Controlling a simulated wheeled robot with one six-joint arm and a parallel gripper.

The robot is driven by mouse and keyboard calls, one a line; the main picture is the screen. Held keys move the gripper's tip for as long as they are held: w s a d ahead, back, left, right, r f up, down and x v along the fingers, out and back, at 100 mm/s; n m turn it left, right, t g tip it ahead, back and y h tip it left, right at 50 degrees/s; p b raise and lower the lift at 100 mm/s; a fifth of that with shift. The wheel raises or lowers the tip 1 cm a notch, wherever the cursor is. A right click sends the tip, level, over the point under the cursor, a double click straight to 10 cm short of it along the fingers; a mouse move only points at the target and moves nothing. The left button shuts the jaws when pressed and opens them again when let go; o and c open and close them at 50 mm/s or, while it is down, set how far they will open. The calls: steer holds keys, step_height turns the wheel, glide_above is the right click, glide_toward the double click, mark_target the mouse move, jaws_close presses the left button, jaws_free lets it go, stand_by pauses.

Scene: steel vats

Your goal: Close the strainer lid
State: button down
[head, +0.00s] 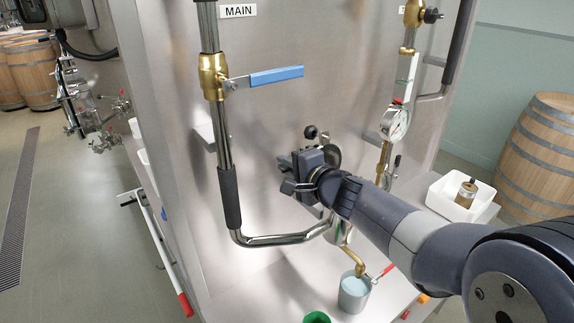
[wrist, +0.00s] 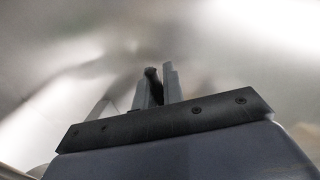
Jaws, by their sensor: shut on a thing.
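The strainer lid (head: 333,157) looks like the round steel piece behind my gripper, mostly hidden, with a black knob (head: 311,132) at its upper left. The strainer body (head: 341,232) seems to be the steel piece below, partly behind my arm. My gripper (head: 288,174) is in front of the steel panel, beside the lid. In the wrist view its fingers (wrist: 158,86) are close together with a narrow dark part between them. This looks like part of the lid, but its outline is too blurred to be sure. The strainer's opening is hidden.
A steel pipe with a black sleeve (head: 229,197) and blue-handled valve (head: 276,76) stands left of my gripper. A pressure gauge (head: 397,123) is at the right. A grey cup (head: 354,291) stands under a brass spout. A white bin (head: 447,196) is farther right.

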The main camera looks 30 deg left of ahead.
steer(key=shift+f+b, duration=0.2)
steer(key=shift+b, duration=0.75)
steer(key=shift+s+d+y+b, duration=0.15)
steer(key=shift+y+b, duration=0.15)
steer(key=shift+b, duration=0.95)
steer(key=d+t+y+b, duration=0.1)
steer(key=y+b, duration=0.1)
steer(key=b, duration=1)
steer(key=s+d+r+t+y+b, duration=0.1)
steer(key=d+t+y+b, duration=0.1)
steer(key=b, duration=1.1)
steer(key=s+d+t+y+b, duration=0.1)
steer(key=y+b, duration=0.2)
steer(key=b, duration=0.9)
steer(key=shift+s+d+r+b, duration=0.1)
steer(key=shift+d+r+b, duration=0.2)
steer(key=shift+r+b, duration=0.05)
steer(key=shift+t, duration=0.3)
steer(key=shift+s+d+r+y+b, duration=0.15)
steer(key=shift+r+y+b, duration=0.15)
steer(key=shift+b, duration=0.35)
steer(key=c, duration=1.5)
jaws_free()
